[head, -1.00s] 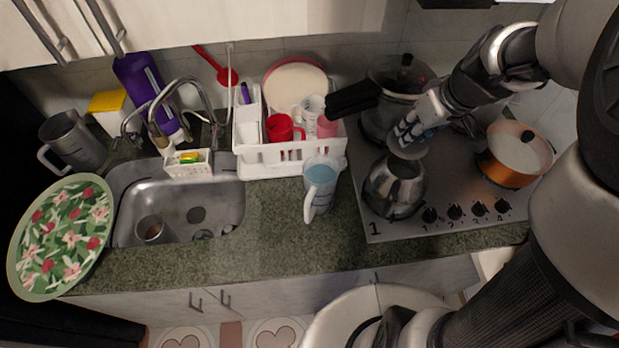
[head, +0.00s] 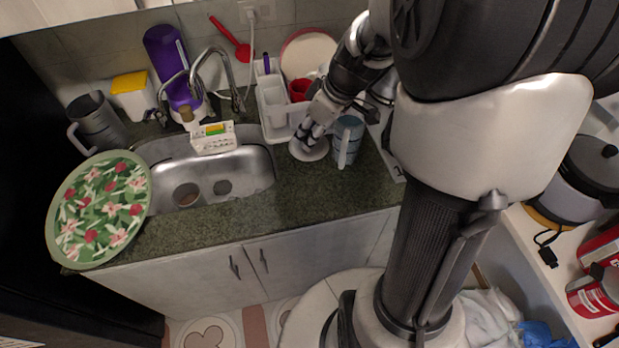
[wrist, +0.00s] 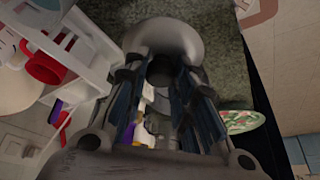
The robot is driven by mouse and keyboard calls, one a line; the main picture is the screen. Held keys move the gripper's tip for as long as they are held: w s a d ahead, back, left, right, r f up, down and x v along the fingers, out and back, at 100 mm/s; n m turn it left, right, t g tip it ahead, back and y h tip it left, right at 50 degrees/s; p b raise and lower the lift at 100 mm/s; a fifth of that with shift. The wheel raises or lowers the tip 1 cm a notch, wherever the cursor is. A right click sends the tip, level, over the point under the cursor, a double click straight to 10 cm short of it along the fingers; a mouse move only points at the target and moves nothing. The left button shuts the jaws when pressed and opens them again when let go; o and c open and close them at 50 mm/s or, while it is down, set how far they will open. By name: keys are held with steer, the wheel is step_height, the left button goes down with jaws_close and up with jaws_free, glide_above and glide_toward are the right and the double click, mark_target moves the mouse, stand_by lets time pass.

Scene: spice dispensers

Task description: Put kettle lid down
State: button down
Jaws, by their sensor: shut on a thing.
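My gripper (head: 308,133) is over the counter between the sink and the blue mug. It is shut on the kettle lid (head: 309,152), a pale round disc just below the fingers. In the wrist view, the fingers of my gripper (wrist: 160,78) close around the lid's dark knob, and the grey lid (wrist: 165,35) spreads out beyond them. I cannot tell whether the lid touches the counter. The kettle is hidden behind my arm.
The blue mug (head: 346,140) stands close to the lid's right. The white dish rack (head: 274,107) is just behind, holding a red mug (head: 299,90). The sink (head: 262,168) is to the left. The counter (head: 310,192) in front is clear.

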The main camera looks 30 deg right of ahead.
step_height(320, 180, down, 17)
steer(key=b, duration=0.5)
steer(key=shift+b, duration=0.4)
steer(key=shift+f, duration=0.2)
steer(key=c, duration=1.3)
jaws_free()
steer(key=shift+c, duration=0.2)
steer(key=p+v, duration=0.4)
steer(key=v, duration=0.8)
steer(key=s+a+r+m, duration=0.1)
steer(key=s+a+r, duration=0.3)
steer(key=a+r, duration=0.55)
steer(key=s+a+r+m+h, duration=0.1)
steer(key=s+a+r+m, duration=0.1)
steer(key=s, duration=0.3)
steer(key=s+a+r+m+h, duration=0.1)
steer(key=s+a+r+m, duration=0.1)
steer(key=s, duration=0.4)
steer(key=shift+s+a+m+t, duration=0.3)
steer(key=shift+a+m+t, duration=0.1)
